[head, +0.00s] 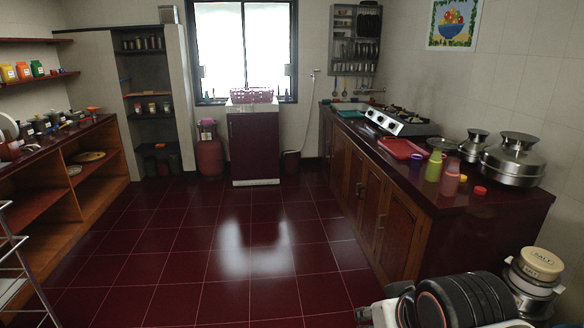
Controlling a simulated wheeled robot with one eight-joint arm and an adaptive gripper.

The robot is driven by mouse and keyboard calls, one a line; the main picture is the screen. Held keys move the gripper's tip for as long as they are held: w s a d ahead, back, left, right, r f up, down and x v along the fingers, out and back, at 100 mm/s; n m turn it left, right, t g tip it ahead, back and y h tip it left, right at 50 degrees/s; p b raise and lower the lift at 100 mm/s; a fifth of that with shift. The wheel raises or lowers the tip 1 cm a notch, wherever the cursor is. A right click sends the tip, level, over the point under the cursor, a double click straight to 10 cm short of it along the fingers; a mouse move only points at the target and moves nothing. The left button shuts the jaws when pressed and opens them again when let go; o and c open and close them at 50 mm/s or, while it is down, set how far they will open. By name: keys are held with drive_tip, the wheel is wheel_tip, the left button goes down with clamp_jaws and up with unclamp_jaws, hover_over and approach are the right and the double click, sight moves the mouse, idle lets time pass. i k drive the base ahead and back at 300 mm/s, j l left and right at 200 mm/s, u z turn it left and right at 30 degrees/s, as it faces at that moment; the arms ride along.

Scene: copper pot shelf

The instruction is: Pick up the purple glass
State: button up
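A small purple glass (416,161) stands on the dark red counter (505,207) at the right, near its front edge. It is small in the head view, and its far side borders the red tray. A yellow-green bottle (434,166) and a pink bottle (450,180) stand just right of it, nearer to me. I cannot make out my gripper or its fingers in this view. Nothing touches the purple glass from my side.
A red tray (401,148), a gas stove (398,122), a red lid (480,191) and steel pots (512,162) share the counter. A wooden shelf (100,148) lines the left. The tiled floor (215,250) between is clear.

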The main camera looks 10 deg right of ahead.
sight(417, 158)
drive_tip(key=i+z, duration=0.2)
drive_tip(key=i, duration=0.3)
drive_tip(key=i+j+z, duration=0.2)
drive_tip(key=i, duration=0.3)
drive_tip(key=i+j+z, duration=0.25)
drive_tip(key=i, duration=0.25)
drive_tip(key=i+j+z, duration=0.2)
drive_tip(key=i, duration=0.3)
drive_tip(key=j, duration=0.1)
